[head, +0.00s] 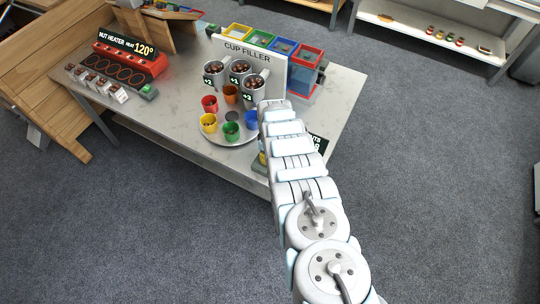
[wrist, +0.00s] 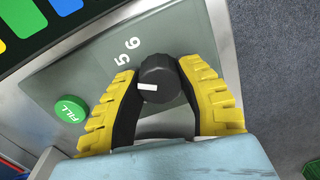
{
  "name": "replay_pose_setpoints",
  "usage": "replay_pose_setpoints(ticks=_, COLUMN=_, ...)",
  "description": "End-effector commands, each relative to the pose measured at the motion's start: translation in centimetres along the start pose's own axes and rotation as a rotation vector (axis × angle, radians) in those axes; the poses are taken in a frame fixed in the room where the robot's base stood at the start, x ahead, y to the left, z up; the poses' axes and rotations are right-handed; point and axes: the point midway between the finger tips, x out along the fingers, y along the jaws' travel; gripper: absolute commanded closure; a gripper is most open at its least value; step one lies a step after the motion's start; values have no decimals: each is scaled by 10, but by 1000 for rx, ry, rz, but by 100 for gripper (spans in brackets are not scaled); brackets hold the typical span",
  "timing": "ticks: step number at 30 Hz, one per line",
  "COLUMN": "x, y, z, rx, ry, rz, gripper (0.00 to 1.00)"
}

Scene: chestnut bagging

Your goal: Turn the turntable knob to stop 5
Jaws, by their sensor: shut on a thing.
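In the wrist view, the turntable knob (wrist: 158,78) is a black round dial with a white pointer bar. My gripper (wrist: 157,85) has its yellow-and-black fingers on both sides of the knob, shut on it. The numbers 5 and 6 (wrist: 128,50) show on the grey panel above and left of the knob; other numbers are hidden. In the head view, the round turntable (head: 215,136) carries several coloured cups on the cup filler; my arm hides the knob there.
A green FILL button (wrist: 70,110) sits left of my gripper on the panel. Metal mugs with chestnuts (head: 240,70) hang behind the turntable. A red nut heater (head: 125,68) stands at the table's left. Grey floor is open in front of the table.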

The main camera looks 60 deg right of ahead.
Motion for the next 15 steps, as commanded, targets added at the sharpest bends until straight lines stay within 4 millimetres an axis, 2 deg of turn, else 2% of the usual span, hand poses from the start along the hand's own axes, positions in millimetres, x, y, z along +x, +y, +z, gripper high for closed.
replay_pose_setpoints(ticks=6, x=2, y=-1, z=0, rx=123, ry=2, rz=0, gripper=99)
replay_pose_setpoints(ticks=15, x=2, y=-1, z=0, rx=205, ry=3, rz=-1, gripper=99)
